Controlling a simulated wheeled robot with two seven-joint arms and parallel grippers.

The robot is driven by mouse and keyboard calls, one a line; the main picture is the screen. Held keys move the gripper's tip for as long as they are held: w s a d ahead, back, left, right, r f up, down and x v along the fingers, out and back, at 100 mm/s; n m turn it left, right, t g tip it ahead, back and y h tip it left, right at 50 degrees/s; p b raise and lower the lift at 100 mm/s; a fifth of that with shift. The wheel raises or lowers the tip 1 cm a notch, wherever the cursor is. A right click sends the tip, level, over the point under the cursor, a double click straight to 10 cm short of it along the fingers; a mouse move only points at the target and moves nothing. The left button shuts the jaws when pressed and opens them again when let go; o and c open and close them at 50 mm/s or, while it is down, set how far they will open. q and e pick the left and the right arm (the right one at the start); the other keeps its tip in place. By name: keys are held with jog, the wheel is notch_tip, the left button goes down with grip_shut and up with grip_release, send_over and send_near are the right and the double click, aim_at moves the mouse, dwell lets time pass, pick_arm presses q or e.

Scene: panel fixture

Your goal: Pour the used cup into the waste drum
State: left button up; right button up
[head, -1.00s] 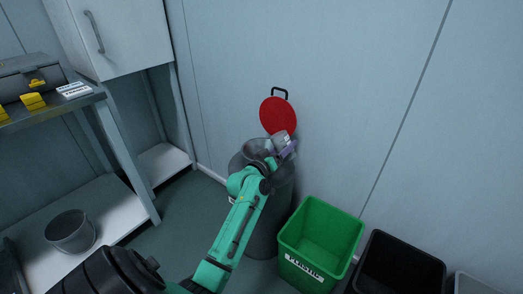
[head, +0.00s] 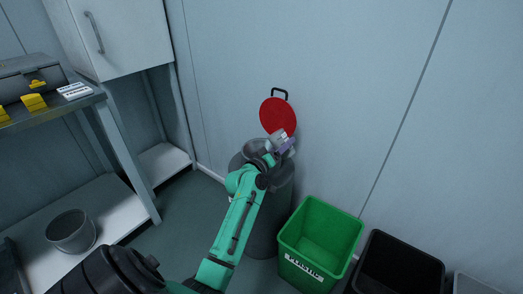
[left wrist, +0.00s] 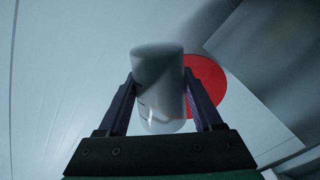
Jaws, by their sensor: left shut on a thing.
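The grey waste drum (head: 266,228) stands against the wall, with its round red lid (head: 273,113) raised behind it. My left gripper (head: 284,145) is over the drum's mouth, in front of the lower part of the lid. In the left wrist view, my left gripper (left wrist: 159,98) is shut on a pale grey cup (left wrist: 158,72), with one finger on each side. The cup (head: 277,136) looks small and tilted in the head view. What is inside the cup is hidden. My right gripper is not in view.
A green bin (head: 319,240) labelled PLASTIC stands right of the drum, with a black bin (head: 402,262) beyond it. At left, a shelf unit (head: 100,190) holds a grey bucket (head: 71,231). The wall (head: 350,80) is close behind the drum.

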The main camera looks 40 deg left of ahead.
pick_arm(q)
jog(key=shift+r+n, duration=0.2)
jog(key=shift+n, duration=0.3)
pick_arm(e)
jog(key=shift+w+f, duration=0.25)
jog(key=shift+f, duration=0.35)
pick_arm(q)
jog(key=shift+f, duration=0.1)
jog(key=shift+f+n, duration=0.15)
jog(key=shift+n, duration=0.45)
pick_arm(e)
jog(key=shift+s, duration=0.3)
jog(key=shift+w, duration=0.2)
pick_arm(q)
jog(key=shift+r+n+p, duration=0.2)
jog(key=shift+n+p, duration=0.35)
jog(key=shift+n, duration=0.05)
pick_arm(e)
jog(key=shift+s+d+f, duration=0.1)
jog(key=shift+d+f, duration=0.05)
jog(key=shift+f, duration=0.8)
pick_arm(q)
jog(key=shift+r+n, duration=0.15)
jog(key=shift+n, duration=0.15)
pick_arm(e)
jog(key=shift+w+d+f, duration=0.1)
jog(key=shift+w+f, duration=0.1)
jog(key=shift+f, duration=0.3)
